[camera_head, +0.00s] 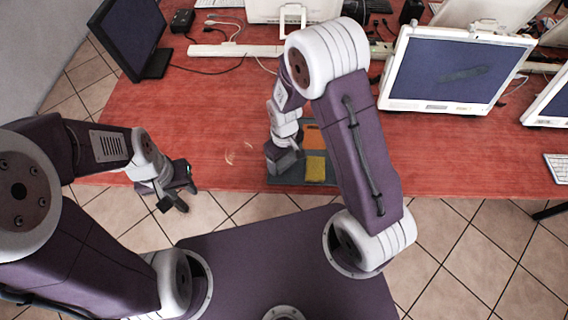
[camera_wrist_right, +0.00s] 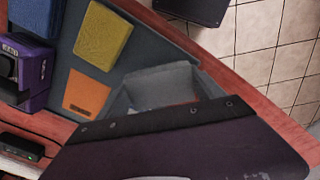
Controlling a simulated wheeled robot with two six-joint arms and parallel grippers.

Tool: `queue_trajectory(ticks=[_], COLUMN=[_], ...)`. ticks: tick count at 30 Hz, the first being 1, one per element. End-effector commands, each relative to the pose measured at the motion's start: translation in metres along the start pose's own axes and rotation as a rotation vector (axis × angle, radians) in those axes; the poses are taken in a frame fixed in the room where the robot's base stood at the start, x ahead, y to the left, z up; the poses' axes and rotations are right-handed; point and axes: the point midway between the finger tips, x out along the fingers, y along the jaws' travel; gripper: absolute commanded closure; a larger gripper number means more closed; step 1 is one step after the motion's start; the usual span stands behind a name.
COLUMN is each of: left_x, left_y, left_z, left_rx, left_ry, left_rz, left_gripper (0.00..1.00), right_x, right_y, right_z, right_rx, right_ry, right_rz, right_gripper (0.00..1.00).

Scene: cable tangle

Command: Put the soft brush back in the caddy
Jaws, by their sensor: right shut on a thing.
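My right gripper (camera_head: 284,158) is low over the left part of the grey mat (camera_head: 290,180). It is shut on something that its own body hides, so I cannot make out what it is. In the right wrist view a grey open-topped box (camera_wrist_right: 160,84), which looks like the caddy, stands partly behind my dark gripper body (camera_wrist_right: 180,140). I cannot make out the soft brush in either view. My left gripper (camera_head: 178,198) is open and empty near the table's front edge.
A yellow sponge (camera_head: 315,169) and an orange pad (camera_head: 312,135) lie right of my right gripper. Monitors (camera_head: 455,70) and cables fill the back. The left middle table is clear.

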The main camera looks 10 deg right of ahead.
Motion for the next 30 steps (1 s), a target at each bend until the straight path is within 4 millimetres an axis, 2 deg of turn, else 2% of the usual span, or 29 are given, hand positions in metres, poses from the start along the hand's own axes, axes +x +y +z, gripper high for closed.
queue_trajectory(ticks=[1, 5, 17, 18, 19, 20, 30], left_x=[0.002, 0.003, 0.006, 0.005, 0.005, 0.005, 0.005], left_y=[0.000, 0.000, 0.000, 0.000, 0.000, 0.000, 0.000], left_z=[0.000, 0.000, 0.001, 0.001, 0.001, 0.001, 0.001], left_rx=[0.000, 0.000, 0.000, 0.000, 0.000, 0.000, 0.000], left_ry=[0.000, 0.000, 0.000, 0.000, 0.000, 0.000, 0.000], left_rz=[0.000, 0.000, 0.000, 0.000, 0.000, 0.000, 0.000], left_gripper=[0.64, 0.64, 0.64, 0.64, 0.64, 0.64, 0.64], right_x=[0.012, 0.030, 0.036, 0.035, 0.035, 0.035, 0.035], right_y=[-0.001, 0.000, 0.000, 0.000, 0.000, 0.000, -0.001], right_z=[0.002, 0.001, 0.001, 0.001, 0.001, 0.001, 0.002], right_rx=[0.000, 0.000, 0.000, 0.000, 0.000, 0.000, 0.000], right_ry=[-0.007, -0.003, -0.001, 0.000, 0.000, -0.001, -0.004], right_rz=[-0.002, -0.001, 0.000, 0.000, 0.000, 0.000, -0.001], right_gripper=[0.74, 0.74, 0.74, 0.15, 0.06, 0.01, 0.01])
